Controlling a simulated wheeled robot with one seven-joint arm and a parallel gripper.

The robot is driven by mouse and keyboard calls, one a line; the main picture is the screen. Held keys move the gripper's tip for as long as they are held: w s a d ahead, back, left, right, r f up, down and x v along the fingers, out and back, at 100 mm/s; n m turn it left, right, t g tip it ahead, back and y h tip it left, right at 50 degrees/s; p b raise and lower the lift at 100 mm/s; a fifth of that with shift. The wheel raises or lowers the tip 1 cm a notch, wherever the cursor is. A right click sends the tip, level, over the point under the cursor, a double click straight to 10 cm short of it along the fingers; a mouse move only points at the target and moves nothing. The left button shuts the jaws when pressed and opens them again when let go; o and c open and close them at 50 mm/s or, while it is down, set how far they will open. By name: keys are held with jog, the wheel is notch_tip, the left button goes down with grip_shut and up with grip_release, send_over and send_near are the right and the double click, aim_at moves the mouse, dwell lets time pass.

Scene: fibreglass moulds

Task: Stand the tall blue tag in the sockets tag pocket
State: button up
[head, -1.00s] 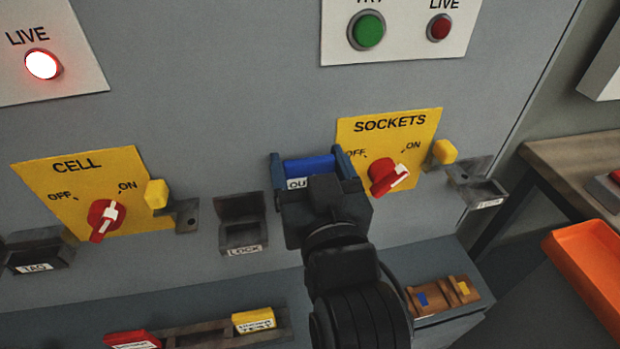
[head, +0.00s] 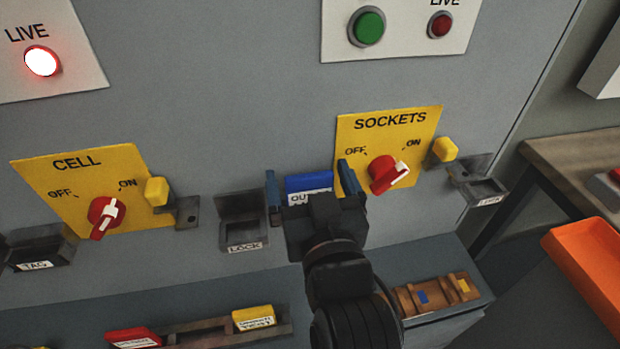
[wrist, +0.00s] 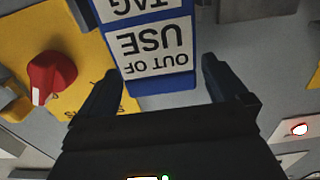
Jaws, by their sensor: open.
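The tall blue tag (head: 309,183) stands about upright against the grey panel, left of the yellow SOCKETS plate (head: 425,122). In the wrist view, the tag (wrist: 165,86) appears upside down with a white OUT OF USE label. A TAG label also shows at that picture's top edge. My gripper (head: 312,184) is open, with one finger on either side of the tag and small gaps between. It also shows in the wrist view (wrist: 155,78).
A LOCK pocket (head: 242,237) is close to the left of my gripper, and another labelled pocket (head: 487,190) is at the right. The red SOCKETS switch (head: 385,174) is close to my right finger. A ledge below bears a wooden holder (head: 407,301) and a yellow tag (head: 254,317).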

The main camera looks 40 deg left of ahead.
jog(key=shift+r, duration=0.25)
jog(key=b+v, duration=0.1)
jog(key=v, duration=1.1)
jog(key=shift+f, duration=0.15)
jog(key=s+d+f+m+t+h, duration=0.2)
jog(key=d+f+h, duration=0.15)
jog(key=d, duration=0.65)
jog(key=s+d+f+m+t+h, duration=0.1)
jog(key=s+d+f+m+h, duration=0.3)
jog(key=d, duration=0.6)
jog(key=s+d+m+h, duration=0.4)
jog(key=s+d+h, duration=0.2)
jog(key=s+d, duration=0.8)
jog(key=shift+s, duration=0.35)
